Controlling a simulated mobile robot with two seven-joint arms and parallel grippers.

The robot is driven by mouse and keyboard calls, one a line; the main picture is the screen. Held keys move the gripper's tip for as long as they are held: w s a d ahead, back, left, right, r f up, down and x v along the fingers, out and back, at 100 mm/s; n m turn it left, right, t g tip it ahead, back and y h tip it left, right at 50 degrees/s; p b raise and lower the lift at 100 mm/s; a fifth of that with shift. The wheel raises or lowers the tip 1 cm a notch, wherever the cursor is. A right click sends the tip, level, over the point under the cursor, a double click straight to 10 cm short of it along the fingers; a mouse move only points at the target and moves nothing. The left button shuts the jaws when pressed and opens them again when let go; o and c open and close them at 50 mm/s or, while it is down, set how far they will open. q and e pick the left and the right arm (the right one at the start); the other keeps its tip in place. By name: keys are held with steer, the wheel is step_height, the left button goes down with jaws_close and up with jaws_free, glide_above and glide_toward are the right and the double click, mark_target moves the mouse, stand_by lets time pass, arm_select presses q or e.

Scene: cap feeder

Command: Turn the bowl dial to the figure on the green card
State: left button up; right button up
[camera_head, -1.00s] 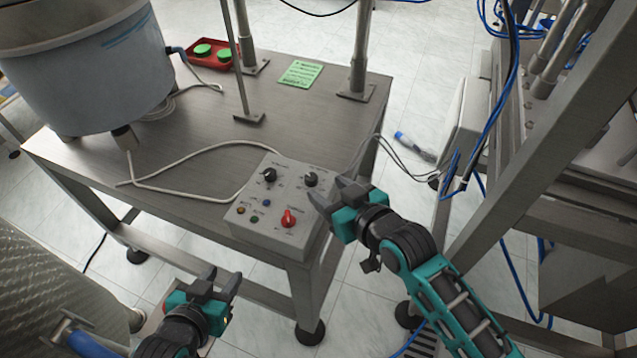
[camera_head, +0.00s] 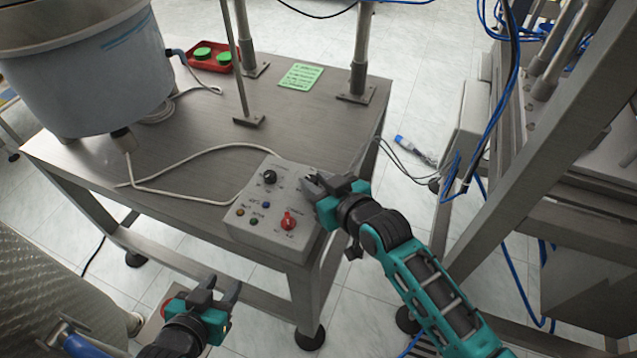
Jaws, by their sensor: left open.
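A grey control box (camera_head: 262,237) sits at the table's front right corner. It has a black knob (camera_head: 270,177) on its upper left and a red knob (camera_head: 288,220) lower right. A second black knob at the upper right is now hidden by my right gripper (camera_head: 312,181). That gripper's fingertips are at this knob's place; whether they touch or grip it cannot be told. The green card (camera_head: 300,77) lies flat at the back of the table, its writing too small to read. My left gripper (camera_head: 222,284) is open and empty, in front of the table and below the box.
A large grey bowl feeder (camera_head: 90,75) stands at the back left. A white cable (camera_head: 175,190) crosses the table to the box. A thin upright post (camera_head: 240,70) and a metal frame (camera_head: 560,150) stand nearby.

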jaws_close()
